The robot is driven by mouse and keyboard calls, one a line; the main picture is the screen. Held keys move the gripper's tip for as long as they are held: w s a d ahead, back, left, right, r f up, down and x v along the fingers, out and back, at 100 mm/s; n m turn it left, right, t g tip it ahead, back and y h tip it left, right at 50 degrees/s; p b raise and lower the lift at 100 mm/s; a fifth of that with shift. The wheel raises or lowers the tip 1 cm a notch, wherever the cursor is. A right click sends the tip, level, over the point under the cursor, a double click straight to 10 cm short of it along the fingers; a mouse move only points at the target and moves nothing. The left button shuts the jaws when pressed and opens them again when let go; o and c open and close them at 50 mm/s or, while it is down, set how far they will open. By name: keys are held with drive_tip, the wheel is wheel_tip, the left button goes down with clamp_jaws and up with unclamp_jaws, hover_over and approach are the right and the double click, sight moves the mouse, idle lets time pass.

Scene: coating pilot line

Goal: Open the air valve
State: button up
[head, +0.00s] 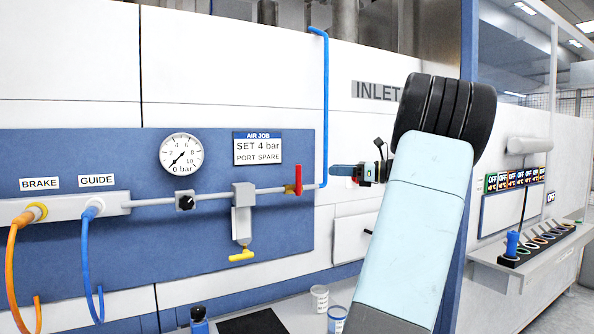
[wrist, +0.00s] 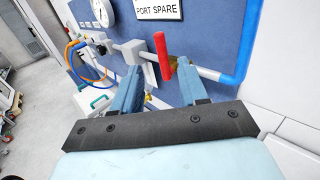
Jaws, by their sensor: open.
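The air valve's red lever (head: 299,179) stands upright, crosswise to the grey pipe (head: 268,191), near the right edge of the blue panel. My gripper (head: 372,172) is open and empty to the right of the lever in the head view, partly hidden by my arm. In the wrist view the red lever (wrist: 161,52) shows just beyond the gap between my two fingertips (wrist: 161,72). I see no contact, and the exact distance is hard to tell. The pressure gauge (head: 182,154) has its needle at the lower left, near 0.
A black knob (head: 185,201) and a grey filter unit with a yellow tap (head: 241,255) sit along the pipe left of the lever. A blue air pipe (head: 325,110) rises at the right. Orange (head: 14,265) and blue hoses (head: 86,260) hang at the left.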

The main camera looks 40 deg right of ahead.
sight(298, 169)
drive_tip(key=x, duration=1.3)
clamp_jaws()
idle(0.4)
